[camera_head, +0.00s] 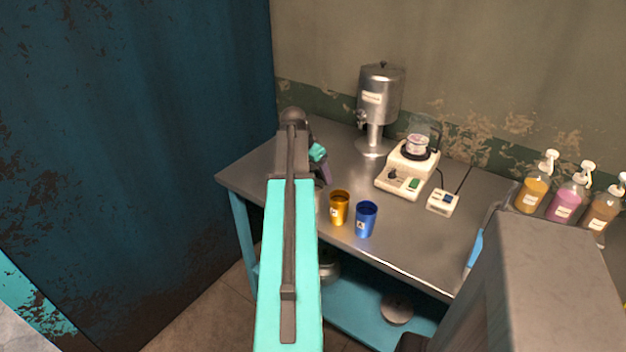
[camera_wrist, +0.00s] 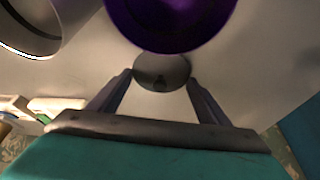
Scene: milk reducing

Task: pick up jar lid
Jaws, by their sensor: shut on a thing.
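The jar lid (camera_wrist: 162,67) shows in the wrist view as a grey round disc with a small dark knob-like spot. It sits between the tips of my gripper (camera_wrist: 161,80), and the gripper is shut on it. In the head view my gripper (camera_head: 322,168) is mostly hidden behind my arm, over the left part of the table; the lid cannot be made out there. A purple round thing (camera_wrist: 170,22) lies just beyond the lid in the wrist view.
On the metal table (camera_head: 405,240) a gold cup (camera_head: 340,208) and a blue cup (camera_head: 366,219) stand right of my gripper. Behind are a steel dispenser (camera_head: 380,95), a white hotplate device (camera_head: 405,175) and a small white box (camera_head: 443,202). Pump bottles (camera_head: 566,197) stand at right.

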